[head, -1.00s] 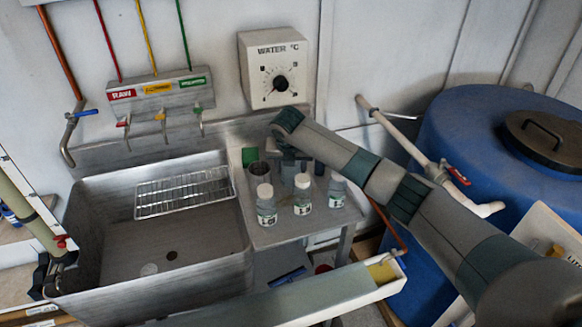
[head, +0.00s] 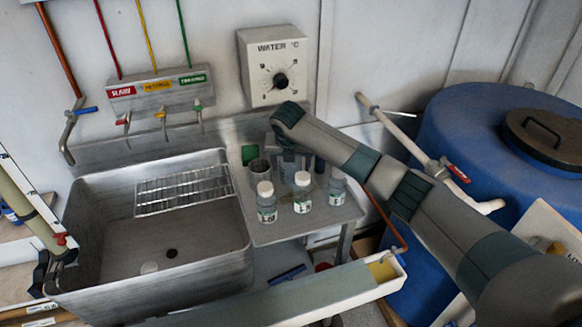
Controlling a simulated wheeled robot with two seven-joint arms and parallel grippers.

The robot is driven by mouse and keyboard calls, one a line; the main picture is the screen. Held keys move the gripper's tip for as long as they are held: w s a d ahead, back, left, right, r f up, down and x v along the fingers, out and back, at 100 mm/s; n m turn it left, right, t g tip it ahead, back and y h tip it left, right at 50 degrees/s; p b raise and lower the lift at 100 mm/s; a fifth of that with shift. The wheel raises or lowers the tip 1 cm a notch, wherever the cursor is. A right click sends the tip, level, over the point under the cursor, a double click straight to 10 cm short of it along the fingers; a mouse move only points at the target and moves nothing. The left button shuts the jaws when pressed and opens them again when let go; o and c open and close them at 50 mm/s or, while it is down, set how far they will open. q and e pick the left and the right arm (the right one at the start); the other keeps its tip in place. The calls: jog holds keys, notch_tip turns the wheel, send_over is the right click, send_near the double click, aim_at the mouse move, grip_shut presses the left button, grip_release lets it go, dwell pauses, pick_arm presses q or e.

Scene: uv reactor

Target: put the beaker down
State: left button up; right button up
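A grey, open-topped beaker (head: 260,170) stands upright on the steel drainboard (head: 285,232) right of the sink. My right arm comes in from the right, and its gripper (head: 287,160) points down just right of the beaker. The wrist and the bottles in front hide most of the fingers, so I cannot tell whether they are open or touch the beaker. My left gripper is not in view.
Bottles with white caps stand in front of the gripper: left (head: 266,202), middle (head: 302,193) and right (head: 337,187). A green block (head: 249,154) is behind the beaker. The deep sink (head: 120,245) holds a wire rack (head: 183,191). A blue tank (head: 470,130) stands at right.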

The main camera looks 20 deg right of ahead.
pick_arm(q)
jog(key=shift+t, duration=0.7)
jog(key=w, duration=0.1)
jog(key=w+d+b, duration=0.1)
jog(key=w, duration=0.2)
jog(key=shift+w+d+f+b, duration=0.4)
pick_arm(e)
jog(key=v, duration=1.1)
jog(key=shift+r, duration=0.1)
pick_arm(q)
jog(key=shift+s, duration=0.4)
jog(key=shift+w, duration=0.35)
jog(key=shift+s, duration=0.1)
